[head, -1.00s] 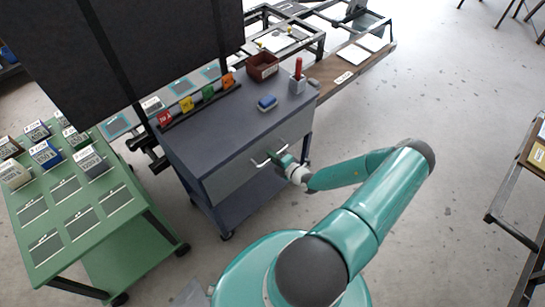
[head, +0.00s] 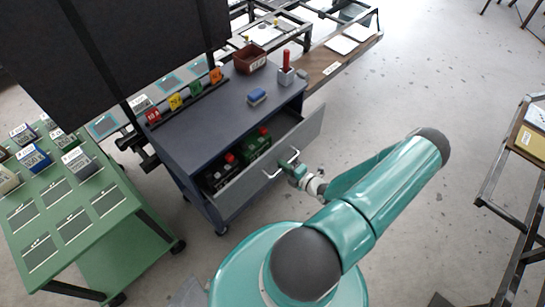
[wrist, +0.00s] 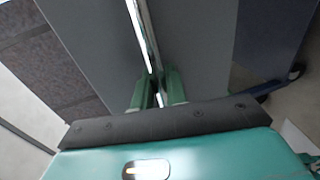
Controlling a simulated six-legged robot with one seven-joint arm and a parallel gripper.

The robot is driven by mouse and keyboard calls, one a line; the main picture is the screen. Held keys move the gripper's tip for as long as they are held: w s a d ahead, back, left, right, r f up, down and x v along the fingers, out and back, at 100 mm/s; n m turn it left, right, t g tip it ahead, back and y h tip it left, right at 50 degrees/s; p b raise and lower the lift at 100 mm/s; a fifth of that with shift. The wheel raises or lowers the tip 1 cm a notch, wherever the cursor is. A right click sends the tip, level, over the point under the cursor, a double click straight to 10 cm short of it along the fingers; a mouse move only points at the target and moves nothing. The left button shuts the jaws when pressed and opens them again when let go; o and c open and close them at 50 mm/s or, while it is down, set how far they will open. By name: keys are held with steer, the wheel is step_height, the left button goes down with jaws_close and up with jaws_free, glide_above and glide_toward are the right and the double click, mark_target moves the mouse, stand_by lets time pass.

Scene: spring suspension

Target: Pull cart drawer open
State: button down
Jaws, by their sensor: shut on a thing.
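The dark blue-grey cart (head: 215,110) stands at the middle of the head view. Its grey drawer (head: 245,190) is pulled partly out, showing bottles with red caps and green and dark bodies (head: 256,145) inside. The white bar handle (head: 272,175) is on the drawer front. My gripper (head: 290,168) is at the right part of the handle, shut on it. In the wrist view the two green fingers (wrist: 158,88) close around the bright handle bar (wrist: 143,35) against the grey drawer front (wrist: 200,50).
A blue block (head: 256,96), a brown bin (head: 249,58), a holder with a red-handled item (head: 286,72) and coloured tags (head: 185,95) sit on the cart top. A green table (head: 75,215) with boxes stands left. Open floor (head: 400,90) lies to the right.

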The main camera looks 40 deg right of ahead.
steer(key=f+v, duration=0.1)
steer(key=v, duration=0.6)
steer(key=shift+s+f, duration=0.15)
steer(key=shift+s, duration=0.25)
steer(key=c, duration=1.5)
jaws_free()
steer(key=shift+s, duration=0.1)
steer(key=v, duration=1.3)
steer(key=shift+s+a, duration=0.1)
steer(key=shift+s, duration=0.15)
